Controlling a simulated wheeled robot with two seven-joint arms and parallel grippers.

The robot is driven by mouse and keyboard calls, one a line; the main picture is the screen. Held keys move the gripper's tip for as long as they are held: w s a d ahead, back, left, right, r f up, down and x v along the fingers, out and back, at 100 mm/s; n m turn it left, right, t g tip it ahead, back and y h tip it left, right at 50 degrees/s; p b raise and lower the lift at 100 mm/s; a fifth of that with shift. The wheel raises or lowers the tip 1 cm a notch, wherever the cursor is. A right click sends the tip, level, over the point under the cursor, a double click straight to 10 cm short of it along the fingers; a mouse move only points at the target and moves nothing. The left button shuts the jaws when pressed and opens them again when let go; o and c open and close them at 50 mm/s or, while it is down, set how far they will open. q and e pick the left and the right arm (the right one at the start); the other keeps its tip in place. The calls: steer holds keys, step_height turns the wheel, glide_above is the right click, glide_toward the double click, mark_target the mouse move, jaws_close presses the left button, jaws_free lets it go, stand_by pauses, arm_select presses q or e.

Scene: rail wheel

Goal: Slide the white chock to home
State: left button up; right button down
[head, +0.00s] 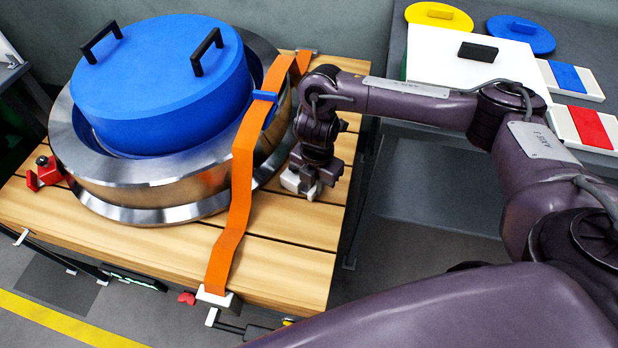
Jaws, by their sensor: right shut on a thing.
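The white chock (291,182) sits on the wooden deck (290,268), just right of the big steel wheel (160,190). My right gripper (305,188) points down and is shut on the chock, hiding much of it. From this view I cannot tell whether the chock touches the wheel rim. A red chock (48,172) with a dark knob stands at the left of the wheel. My left gripper is not in view.
A blue drum-like cover (160,90) with two black handles sits in the wheel. An orange strap (238,190) crosses the wheel's right side down to a front buckle. A grey bench (585,75) at right holds discs, a white box (460,60) and coloured plates.

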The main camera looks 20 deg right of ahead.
steer(key=shift+w+a+r, duration=0.15)
steer(key=shift+w+a, duration=0.05)
steer(key=shift+w, duration=0.3)
steer(key=shift+w+a+r, duration=0.1)
steer(key=shift+w+a, duration=0.05)
steer(key=shift+w, duration=0.4)
steer(key=shift+w+a, duration=0.2)
steer(key=shift+w, duration=0.1)
steer(key=c, duration=1.9)
jaws_free()
steer(key=o, duration=0.7)
steer(key=shift+s, duration=0.15)
steer(key=shift+c, duration=0.2)
steer(key=shift+s+f, duration=0.1)
